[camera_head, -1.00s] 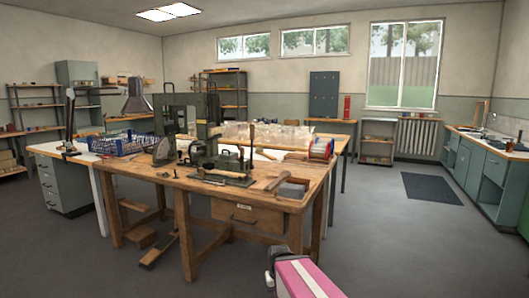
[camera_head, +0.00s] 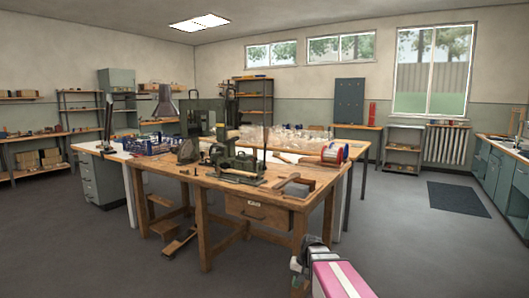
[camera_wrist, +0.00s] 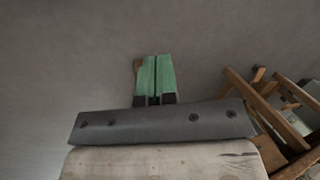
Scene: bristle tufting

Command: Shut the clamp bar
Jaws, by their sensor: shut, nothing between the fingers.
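A dark green bench machine (camera_head: 235,162) with an upright rod stands near the front edge of the wooden workbench (camera_head: 215,182). The clamp bar cannot be picked out for sure at this size, nor whether it stands open. My gripper (camera_head: 300,264) is low at the bottom of the head view, in front of the bench and well apart from the machine. In the wrist view, the green fingers of my gripper (camera_wrist: 155,78) lie close together with nothing between them, over the bare grey floor. The machine does not show there.
A wooden frame-like tool (camera_head: 294,186) and a red-rimmed spool (camera_head: 333,153) lie on the bench's right side. A blue crate (camera_head: 150,145) stands behind left. The bench legs (camera_wrist: 262,115) show at the right of the wrist view. Open floor (camera_head: 400,235) lies to the right.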

